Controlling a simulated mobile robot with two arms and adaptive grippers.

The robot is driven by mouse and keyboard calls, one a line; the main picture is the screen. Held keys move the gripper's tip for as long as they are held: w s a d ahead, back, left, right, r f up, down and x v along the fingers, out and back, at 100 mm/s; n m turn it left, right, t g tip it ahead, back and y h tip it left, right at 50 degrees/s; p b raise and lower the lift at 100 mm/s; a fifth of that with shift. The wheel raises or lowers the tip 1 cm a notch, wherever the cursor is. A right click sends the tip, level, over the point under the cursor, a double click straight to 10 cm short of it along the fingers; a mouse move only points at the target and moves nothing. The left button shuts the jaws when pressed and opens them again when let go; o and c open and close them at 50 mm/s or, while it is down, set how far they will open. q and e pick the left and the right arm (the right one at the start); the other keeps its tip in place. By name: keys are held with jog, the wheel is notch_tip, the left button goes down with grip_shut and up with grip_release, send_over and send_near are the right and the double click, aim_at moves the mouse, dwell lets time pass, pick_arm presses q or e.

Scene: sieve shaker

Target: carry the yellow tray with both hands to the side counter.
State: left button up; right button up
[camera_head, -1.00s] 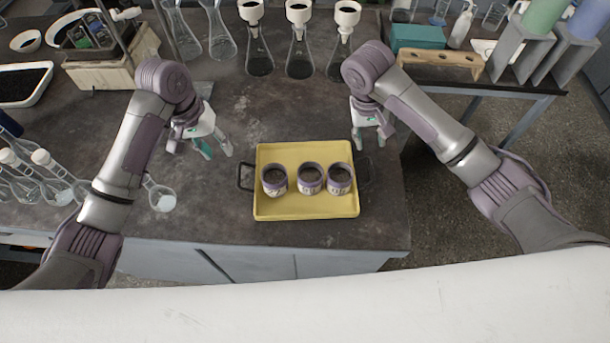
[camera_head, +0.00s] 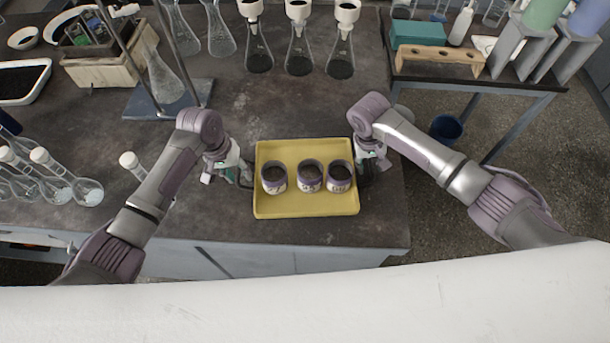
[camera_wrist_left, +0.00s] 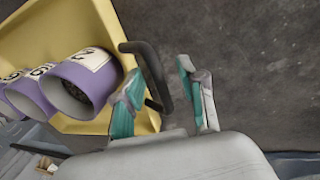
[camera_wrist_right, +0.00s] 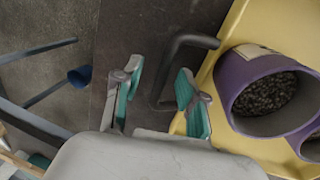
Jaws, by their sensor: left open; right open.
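The yellow tray (camera_head: 305,209) lies flat on the dark bench. It holds three purple-rimmed cups (camera_head: 310,176) with dark grains. My left gripper (camera_head: 236,176) is open at the tray's left handle. In the left wrist view its fingers (camera_wrist_left: 165,95) stand on either side of the black handle (camera_wrist_left: 150,72), with a gap to it. My right gripper (camera_head: 370,170) is open at the right handle. In the right wrist view the black handle (camera_wrist_right: 172,68) lies between the spread fingers (camera_wrist_right: 158,97), nearer the tray-side finger. In the head view the grippers partly hide both handles.
The side counter (camera_head: 480,78) at the upper right bears a teal box (camera_head: 417,36) and a wooden rack (camera_head: 440,61). Floor separates it from the bench. Funnel-topped flasks (camera_head: 298,55) stand behind the tray. More flasks (camera_head: 60,185) stand at left. A blue bin (camera_head: 446,128) is on the floor.

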pick_arm(q)
jog(key=shift+f, duration=0.2)
pick_arm(e)
jog(key=shift+f, duration=0.2)
pick_arm(q)
grip_shut()
pick_arm(e)
grip_shut()
pick_arm(q)
jog(key=shift+r, duration=0.1)
